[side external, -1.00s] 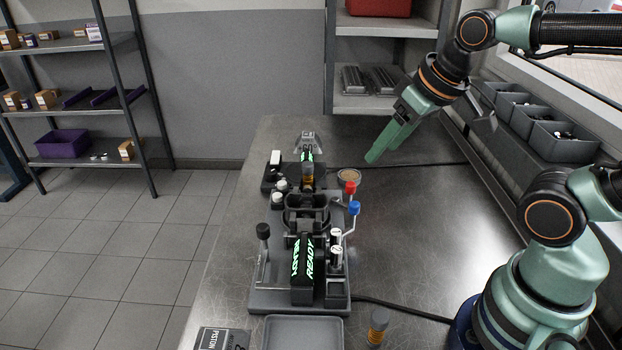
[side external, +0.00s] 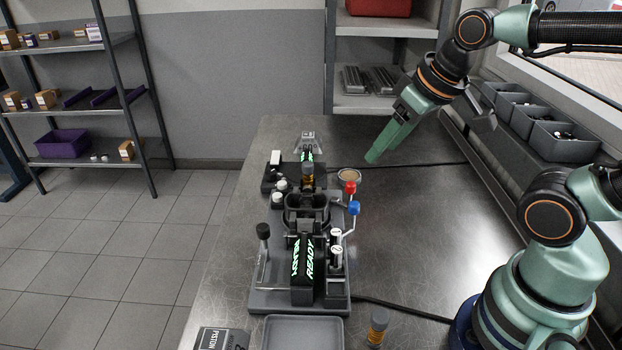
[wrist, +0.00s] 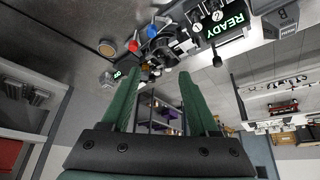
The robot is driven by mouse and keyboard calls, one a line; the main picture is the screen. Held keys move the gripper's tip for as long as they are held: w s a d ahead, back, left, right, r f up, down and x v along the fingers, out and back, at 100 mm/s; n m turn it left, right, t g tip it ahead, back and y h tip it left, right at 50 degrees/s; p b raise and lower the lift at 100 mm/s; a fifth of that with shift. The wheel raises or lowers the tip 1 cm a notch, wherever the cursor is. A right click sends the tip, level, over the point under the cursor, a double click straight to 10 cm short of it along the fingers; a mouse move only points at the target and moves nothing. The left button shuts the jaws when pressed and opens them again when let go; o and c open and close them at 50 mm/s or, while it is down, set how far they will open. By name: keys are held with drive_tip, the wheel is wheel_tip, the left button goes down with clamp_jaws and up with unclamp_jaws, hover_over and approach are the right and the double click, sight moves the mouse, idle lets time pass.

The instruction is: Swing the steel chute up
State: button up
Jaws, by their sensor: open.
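The work fixture (side external: 258,298) is a grey base on the bench, carrying a dark bowl-like part (side external: 308,202), levers and a black box with a green READY display (side external: 305,262). I cannot clearly pick out the steel chute among these parts. A pale metal piece (side external: 309,141) stands at the fixture's far end, by a small green display; it may be something else. My gripper (side external: 371,158) is raised above the bench, right of the fixture's far end, touching nothing. In the wrist view my gripper (wrist: 158,76) has its green fingers apart and empty.
Red (side external: 350,188) and blue (side external: 354,208) knobbed levers stand on the fixture's right side. A round dish (side external: 349,176) lies near the gripper. A grey tray (side external: 303,342) is in front. Grey bins (side external: 560,146) line the right wall. The bench right of the fixture is mostly clear.

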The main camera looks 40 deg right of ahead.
drive_tip(key=w+n+g, duration=0.1)
drive_tip(key=n, duration=0.1)
drive_tip(key=n+g, duration=0.5)
drive_tip(key=n, duration=0.4)
approach(355, 203)
wheel_tip(355, 203, down, 9)
drive_tip(key=shift+s+f, duration=0.1)
drive_tip(key=shift+s, duration=0.05)
clamp_jaws()
